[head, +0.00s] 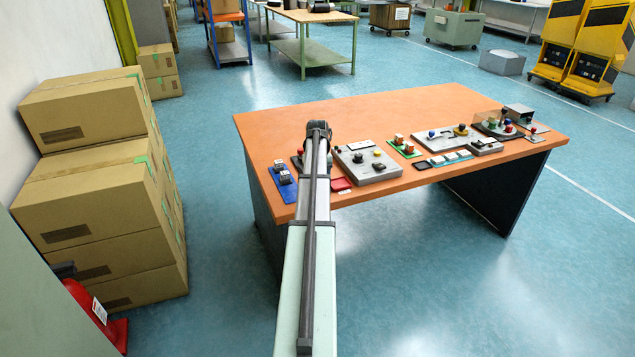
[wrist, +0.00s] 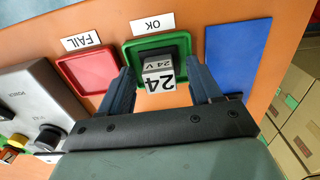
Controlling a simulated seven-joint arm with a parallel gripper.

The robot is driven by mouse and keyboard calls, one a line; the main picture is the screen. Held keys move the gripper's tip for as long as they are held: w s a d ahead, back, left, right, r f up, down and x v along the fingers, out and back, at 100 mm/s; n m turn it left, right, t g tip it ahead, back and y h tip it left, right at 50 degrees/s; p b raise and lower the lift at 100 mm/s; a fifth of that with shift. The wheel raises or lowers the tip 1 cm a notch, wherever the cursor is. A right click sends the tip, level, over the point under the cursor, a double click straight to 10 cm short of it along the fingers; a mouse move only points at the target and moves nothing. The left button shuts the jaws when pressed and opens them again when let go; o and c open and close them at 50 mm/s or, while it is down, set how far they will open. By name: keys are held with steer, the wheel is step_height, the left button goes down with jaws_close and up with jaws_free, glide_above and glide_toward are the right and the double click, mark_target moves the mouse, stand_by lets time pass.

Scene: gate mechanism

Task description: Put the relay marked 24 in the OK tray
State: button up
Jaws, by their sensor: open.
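The relay marked 24 (wrist: 160,78), a pale block with a grey top, shows in the wrist view within the outline of the green OK tray (wrist: 183,44). It appears to rest in the tray, though its contact with the floor is hidden. My gripper (wrist: 160,71) is open, with one finger on each side of the relay and a visible gap to each. In the head view my own arm hides the gripper, this relay and the green tray.
The red FAIL tray (wrist: 88,72) is beside the green tray and empty. A blue mat (wrist: 238,55) lies on the other side; in the head view blocks stand on the mat (head: 290,192). A grey panel with knobs (head: 367,163) stands right of my arm.

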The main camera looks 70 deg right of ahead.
step_height(320, 180, up, 12)
stand_by(0.5)
steer(key=shift+w+f, duration=0.15)
